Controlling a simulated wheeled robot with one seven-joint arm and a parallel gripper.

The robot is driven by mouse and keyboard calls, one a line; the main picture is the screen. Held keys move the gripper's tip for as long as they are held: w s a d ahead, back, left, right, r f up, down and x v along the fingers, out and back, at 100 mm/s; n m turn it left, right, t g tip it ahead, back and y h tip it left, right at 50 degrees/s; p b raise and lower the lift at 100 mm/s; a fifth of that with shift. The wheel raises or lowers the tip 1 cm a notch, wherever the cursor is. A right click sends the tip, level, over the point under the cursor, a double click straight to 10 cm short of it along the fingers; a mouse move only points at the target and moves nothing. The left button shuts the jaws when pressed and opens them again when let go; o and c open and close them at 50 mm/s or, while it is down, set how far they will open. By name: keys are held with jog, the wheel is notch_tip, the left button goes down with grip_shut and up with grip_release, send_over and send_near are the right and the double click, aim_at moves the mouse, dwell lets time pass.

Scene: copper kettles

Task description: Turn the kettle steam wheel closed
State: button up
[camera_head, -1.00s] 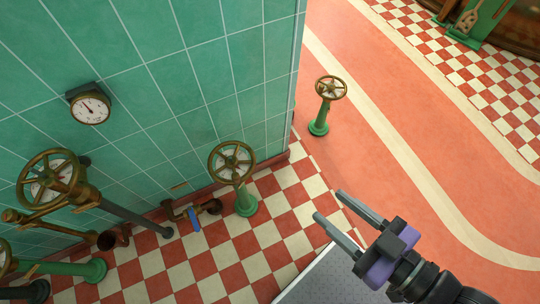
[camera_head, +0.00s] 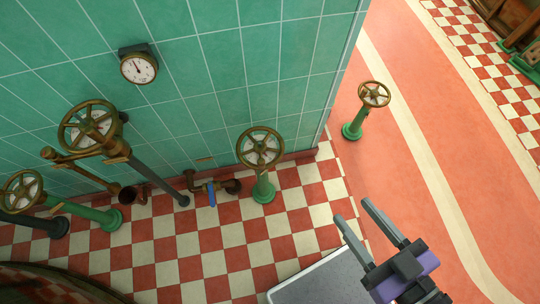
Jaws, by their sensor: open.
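Several brass spoked wheels are in view, and I cannot tell which is the kettle steam wheel. One wheel (camera_head: 260,147) stands on a green pedestal near the wall, in the middle. A larger wheel (camera_head: 91,127) sits on brass pipework at the left. Another wheel (camera_head: 21,194) is at the far left on a green pipe. A small wheel (camera_head: 374,94) tops a green post on the red floor at the right. My gripper (camera_head: 355,226) is open and empty at the lower right, apart from all the wheels.
A round gauge (camera_head: 139,66) hangs on the green tiled wall (camera_head: 210,70). A pipe with a blue lever (camera_head: 212,194) runs low by the wall. A dark curved rim (camera_head: 60,282) shows at the lower left. The checkered floor (camera_head: 195,250) before the wheels is clear.

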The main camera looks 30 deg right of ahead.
aim_at(254, 165)
jog(key=w+a+f+m+g+y+b, duration=0.1)
jog(key=w+f+m+y+b, duration=0.65)
jog(key=w+f+m, duration=0.8)
jog(key=w+a+f+m+g+y+b, duration=0.15)
jog(key=w+f+m+y+b, duration=0.7)
jog(key=f, duration=1.05)
jog(key=w+a+m+h, duration=0.1)
jog(key=w, duration=0.2)
jog(key=w+a+h, duration=0.1)
jog(key=w+a, duration=0.1)
jog(key=w, duration=0.1)
jog(key=w+a+m, duration=0.1)
jog(key=w, duration=0.2)
jog(key=shift+a+r+m+h, duration=0.25)
jog(key=shift+a+m+h, duration=0.05)
jog(key=shift+a+h, duration=0.1)
grip_shut()
jog(key=shift+s, duration=0.1)
